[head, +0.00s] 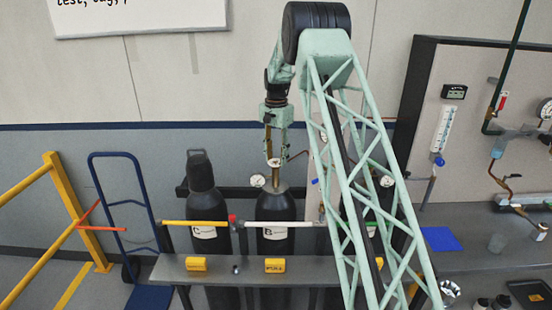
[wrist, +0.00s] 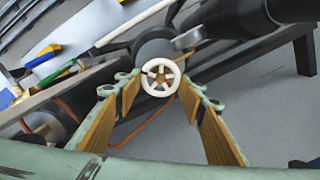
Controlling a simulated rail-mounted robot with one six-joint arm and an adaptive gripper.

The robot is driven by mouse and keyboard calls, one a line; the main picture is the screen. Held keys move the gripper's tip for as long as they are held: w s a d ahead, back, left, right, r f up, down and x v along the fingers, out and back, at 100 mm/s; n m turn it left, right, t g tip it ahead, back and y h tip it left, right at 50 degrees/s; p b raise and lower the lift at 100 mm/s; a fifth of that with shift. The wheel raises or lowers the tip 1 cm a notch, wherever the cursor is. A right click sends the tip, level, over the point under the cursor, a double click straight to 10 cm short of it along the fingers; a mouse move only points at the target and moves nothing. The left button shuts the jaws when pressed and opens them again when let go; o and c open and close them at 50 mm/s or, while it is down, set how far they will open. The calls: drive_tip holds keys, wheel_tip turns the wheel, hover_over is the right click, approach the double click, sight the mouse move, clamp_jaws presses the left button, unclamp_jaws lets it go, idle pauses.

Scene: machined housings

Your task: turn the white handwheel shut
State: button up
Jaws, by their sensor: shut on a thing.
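The white handwheel (wrist: 160,77) is a small spoked ring on top of the middle black gas cylinder (head: 276,208). In the head view the handwheel (head: 274,162) is small and partly covered by the fingers. My gripper (head: 272,157) reaches down over it from above. In the wrist view my gripper (wrist: 159,86) has one tan-padded finger on each side of the wheel, with the tips at its rim. It is shut on the wheel. How far the wheel is turned cannot be told.
A pressure gauge (head: 258,181) sits just left of the valve. A capped black cylinder (head: 202,190) stands to the left. A grey bench (head: 225,268) with yellow blocks runs in front. A blue hand truck (head: 121,200) and a yellow rail (head: 76,210) stand farther left.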

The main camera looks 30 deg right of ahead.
sight(277, 162)
drive_tip(key=m, duration=0.3)
drive_tip(key=shift+s+m, duration=0.1)
drive_tip(key=shift+m, duration=2.2)
drive_tip(key=shift+s, duration=0.1)
drive_tip(key=o, duration=0.8)
drive_tip(key=shift+o, duration=0.2)
drive_tip(key=shift+r, duration=0.15)
wheel_tip(277, 162, up, 12)
